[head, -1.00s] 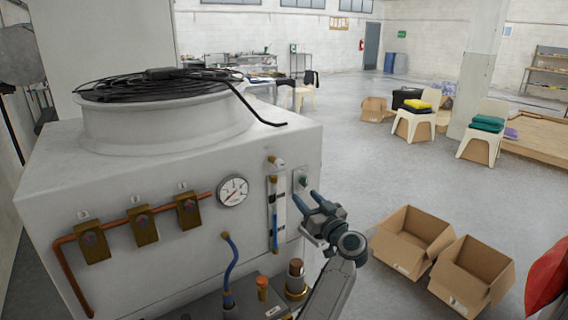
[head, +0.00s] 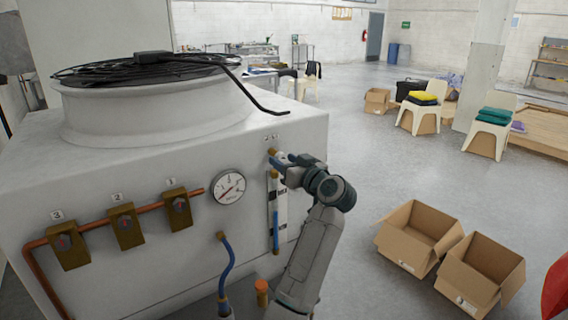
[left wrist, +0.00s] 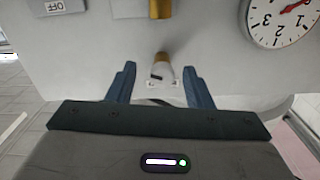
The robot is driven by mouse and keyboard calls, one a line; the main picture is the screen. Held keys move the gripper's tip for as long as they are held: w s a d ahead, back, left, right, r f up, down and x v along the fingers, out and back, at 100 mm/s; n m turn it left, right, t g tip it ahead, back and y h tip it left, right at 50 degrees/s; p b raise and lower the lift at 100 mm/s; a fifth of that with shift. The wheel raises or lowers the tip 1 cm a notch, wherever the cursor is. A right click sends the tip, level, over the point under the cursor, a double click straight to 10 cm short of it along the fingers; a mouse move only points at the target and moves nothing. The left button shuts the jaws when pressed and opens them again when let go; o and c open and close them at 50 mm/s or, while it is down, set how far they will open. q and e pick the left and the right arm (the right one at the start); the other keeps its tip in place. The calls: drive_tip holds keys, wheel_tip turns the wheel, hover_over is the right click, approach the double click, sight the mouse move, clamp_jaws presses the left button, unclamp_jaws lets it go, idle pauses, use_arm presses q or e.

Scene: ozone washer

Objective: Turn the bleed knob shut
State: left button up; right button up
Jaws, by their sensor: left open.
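A small brass knob with a pale end, which looks like the bleed knob (head: 272,152), sticks out of the front panel of the grey washer cabinet, above the sight tube. In the left wrist view the knob (left wrist: 163,68) shows between my two blue fingers, with a dark slanted mark on its end. My left gripper (head: 284,159) is open around the knob, with a gap on either side of it. In the head view the gripper partly covers the panel beside the knob. My right gripper is not in view.
The sight tube (head: 276,212) stands just below the knob. A pressure gauge (head: 229,187) and several brass valve blocks on a copper pipe (head: 150,208) are to the left. Open cardboard boxes (head: 418,237) lie on the floor to the right.

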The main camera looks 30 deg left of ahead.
use_arm(q)
drive_tip(key=shift+s+a+r, duration=0.1)
drive_tip(key=shift+r, duration=0.05)
drive_tip(key=shift+c, duration=0.5)
drive_tip(key=c, duration=0.9)
